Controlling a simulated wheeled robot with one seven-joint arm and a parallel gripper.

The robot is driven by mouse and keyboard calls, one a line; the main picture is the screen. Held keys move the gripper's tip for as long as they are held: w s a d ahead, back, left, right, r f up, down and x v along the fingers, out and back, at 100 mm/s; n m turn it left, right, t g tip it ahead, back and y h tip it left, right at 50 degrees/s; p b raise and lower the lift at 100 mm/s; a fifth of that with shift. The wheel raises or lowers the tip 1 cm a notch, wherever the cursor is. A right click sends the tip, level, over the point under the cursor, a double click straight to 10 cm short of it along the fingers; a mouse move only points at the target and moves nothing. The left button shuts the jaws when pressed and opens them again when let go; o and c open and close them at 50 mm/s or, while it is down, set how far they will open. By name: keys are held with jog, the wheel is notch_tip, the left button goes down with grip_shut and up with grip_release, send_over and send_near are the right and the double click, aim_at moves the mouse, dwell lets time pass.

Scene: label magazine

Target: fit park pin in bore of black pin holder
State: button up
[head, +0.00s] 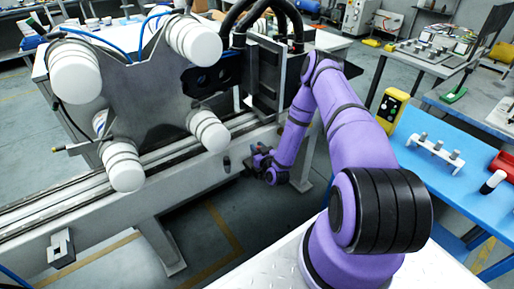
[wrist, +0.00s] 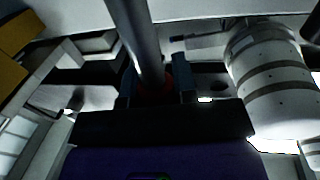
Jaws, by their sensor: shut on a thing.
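My gripper (wrist: 155,88) is shut on a grey metal pin, which I take for the park pin (wrist: 132,35). The pin stands between the two fingers and runs up out of the top of the wrist view; a reddish patch shows near its lower end. In the head view my gripper (head: 253,163) is low, in front of the rail beam, and the pin in it is too small to make out. A small dark upright piece (head: 227,165) is just left of it, on the beam's front; I cannot tell if it is the black pin holder. No bore is clearly seen.
The rail beam (head: 150,205) crosses the left, with a plate of white cylinders (head: 160,95) above it. A grey bracket (head: 60,247) is at lower left. The blue table (head: 425,185) at right bears a white rack with grey pins (head: 435,153). Floor below my gripper is clear.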

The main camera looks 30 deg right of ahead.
jog(key=shift+f, duration=1.9)
jog(key=o, duration=1)
jog(key=s+a, duration=0.1)
jog(key=s, duration=0.9)
jog(key=shift+s+a, duration=0.15)
jog(key=shift+s, duration=0.2)
